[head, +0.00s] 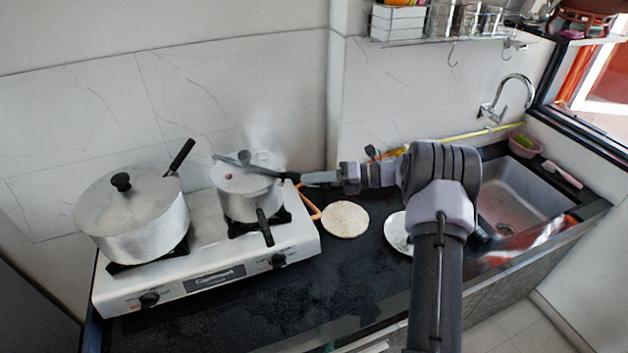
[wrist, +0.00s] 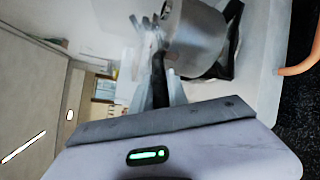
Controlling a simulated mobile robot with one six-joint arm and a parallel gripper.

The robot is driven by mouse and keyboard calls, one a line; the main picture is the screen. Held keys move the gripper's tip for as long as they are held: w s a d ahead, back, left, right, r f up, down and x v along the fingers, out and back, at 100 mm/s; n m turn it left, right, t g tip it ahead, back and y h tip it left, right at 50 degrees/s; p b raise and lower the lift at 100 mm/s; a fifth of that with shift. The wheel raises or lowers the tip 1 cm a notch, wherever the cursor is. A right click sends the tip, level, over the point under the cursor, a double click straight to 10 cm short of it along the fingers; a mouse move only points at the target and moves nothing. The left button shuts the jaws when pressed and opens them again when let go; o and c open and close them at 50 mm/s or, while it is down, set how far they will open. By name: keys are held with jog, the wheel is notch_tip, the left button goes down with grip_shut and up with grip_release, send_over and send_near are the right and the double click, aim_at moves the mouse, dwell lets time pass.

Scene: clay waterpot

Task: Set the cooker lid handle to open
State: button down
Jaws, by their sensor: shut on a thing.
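The pressure cooker (head: 250,203) is a small silver pot on the right burner, with steam rising above it. Its dark lid handle (head: 241,162) runs across the top, from the upper left toward my gripper on the right. My gripper (head: 300,178) reaches in from the right and is shut on the end of this handle. In the wrist view, the dark handle (wrist: 158,72) lies between the fingers of my gripper (wrist: 160,88), beside the silver cooker (wrist: 198,38). A black lower handle (head: 265,228) points down toward the front of the stove, apart from the lid handle.
The white two-burner stove (head: 215,277) carries a large lidded pot (head: 143,227) on the left. An orange hose (head: 309,202) runs behind my gripper's side of the stove. A round flat board (head: 346,219) lies on the dark counter. The sink (head: 515,197) is at right.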

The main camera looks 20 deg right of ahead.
jog(key=c, duration=1.3)
grip_release()
jog(key=p+v, duration=0.1)
jog(key=v, duration=1.6)
jog(key=shift+d, duration=0.2)
